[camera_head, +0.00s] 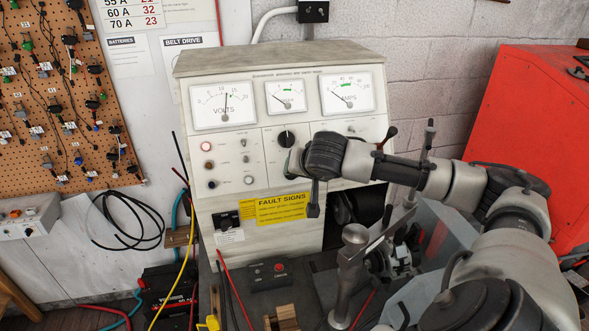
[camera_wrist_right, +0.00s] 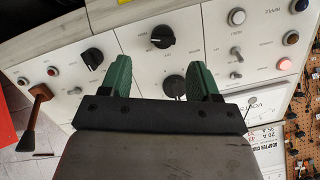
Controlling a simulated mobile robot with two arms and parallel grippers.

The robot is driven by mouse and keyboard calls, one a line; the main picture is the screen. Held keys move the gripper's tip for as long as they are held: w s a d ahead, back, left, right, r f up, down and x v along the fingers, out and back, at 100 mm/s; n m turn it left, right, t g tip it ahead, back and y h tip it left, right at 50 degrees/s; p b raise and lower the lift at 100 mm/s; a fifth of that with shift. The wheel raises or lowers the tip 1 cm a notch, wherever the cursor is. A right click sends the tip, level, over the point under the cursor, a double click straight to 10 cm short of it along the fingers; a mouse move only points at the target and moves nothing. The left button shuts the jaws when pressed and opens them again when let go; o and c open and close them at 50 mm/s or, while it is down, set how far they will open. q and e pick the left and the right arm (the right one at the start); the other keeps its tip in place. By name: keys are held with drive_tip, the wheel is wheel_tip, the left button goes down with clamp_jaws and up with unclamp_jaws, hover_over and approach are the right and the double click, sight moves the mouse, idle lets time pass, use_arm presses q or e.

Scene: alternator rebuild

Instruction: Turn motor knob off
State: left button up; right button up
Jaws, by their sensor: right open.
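The grey test bench (camera_head: 330,62) carries several black knobs, and I cannot read which label says motor. One round knob (camera_wrist_right: 174,86) shows between the spread fingers in the right wrist view, apart from both. Another knob (camera_wrist_right: 162,37) is just beyond the fingertips there, and a third knob (camera_wrist_right: 92,56) is left of the left finger. In the head view a black knob (camera_head: 286,139) shows just above my right gripper, which hides part of the panel. My right gripper (camera_wrist_right: 160,66) is open and empty, its green fingers pointing at the panel. My left gripper is out of view.
Gauges (camera_head: 222,103) line the bench top. Small switches and lamps (camera_head: 206,146) sit left of the gripper. A metal post (camera_head: 353,250) stands below, and a red cabinet (camera_head: 525,110) is at the right.

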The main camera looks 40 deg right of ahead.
sight(293, 177)
drive_tip(key=p+x, duration=0.2)
drive_tip(key=x, duration=0.5)
drive_tip(key=shift+w+a+f, duration=0.1)
drive_tip(key=shift+a, duration=0.25)
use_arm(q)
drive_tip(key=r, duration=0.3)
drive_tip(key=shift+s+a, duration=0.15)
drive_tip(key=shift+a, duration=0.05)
use_arm(e)
drive_tip(key=c, duration=0.9)
